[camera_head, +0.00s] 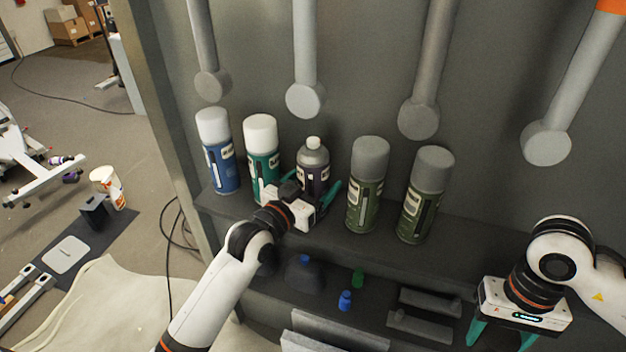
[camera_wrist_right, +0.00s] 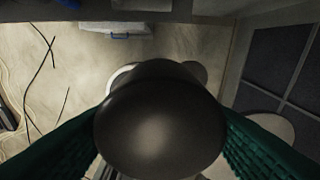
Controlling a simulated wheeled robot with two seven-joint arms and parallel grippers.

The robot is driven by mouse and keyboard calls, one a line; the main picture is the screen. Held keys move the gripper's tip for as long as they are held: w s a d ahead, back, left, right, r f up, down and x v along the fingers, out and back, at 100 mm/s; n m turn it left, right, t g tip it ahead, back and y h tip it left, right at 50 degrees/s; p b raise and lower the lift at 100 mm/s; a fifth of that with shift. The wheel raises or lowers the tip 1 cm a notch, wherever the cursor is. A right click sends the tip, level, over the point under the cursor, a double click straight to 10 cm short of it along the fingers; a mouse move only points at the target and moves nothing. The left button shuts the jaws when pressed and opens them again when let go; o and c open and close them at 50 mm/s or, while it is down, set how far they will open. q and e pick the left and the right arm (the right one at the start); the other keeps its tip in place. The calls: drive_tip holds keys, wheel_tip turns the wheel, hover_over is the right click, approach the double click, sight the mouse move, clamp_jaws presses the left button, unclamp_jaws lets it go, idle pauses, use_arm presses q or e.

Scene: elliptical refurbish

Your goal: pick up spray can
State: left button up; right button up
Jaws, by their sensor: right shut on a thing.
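Several spray cans stand upright in a row on the shelf in the head view. They are a blue can with a white cap (camera_head: 219,160), a teal can with a white cap (camera_head: 262,155), a dark purple-grey can with a small white nozzle (camera_head: 313,165), and two green cans with grey caps (camera_head: 366,195) (camera_head: 424,200). My left gripper (camera_head: 302,190) is at the purple-grey can, its fingers spread wide around the front of it. My right gripper (camera_head: 500,338) hangs at the lower right. In the right wrist view, a dark round-topped object (camera_wrist_right: 158,125) sits between its green fingers; its lower part is hidden.
A lower shelf holds a dark bottle (camera_head: 305,273), small blue (camera_head: 345,300) and green (camera_head: 358,278) bottles, and grey blocks (camera_head: 430,302). Grey rods with round ends (camera_head: 305,98) hang above the cans. The cabinet's side post (camera_head: 165,120) stands left of the cans.

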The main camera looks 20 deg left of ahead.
sight(309, 146)
use_arm(q)
drive_tip(key=c, duration=0.9)
drive_tip(key=shift+r, duration=0.1)
wheel_tip(309, 146, up, 10)
drive_tip(key=shift+f+b, duration=0.1)
drive_tip(key=shift+b, duration=0.5)
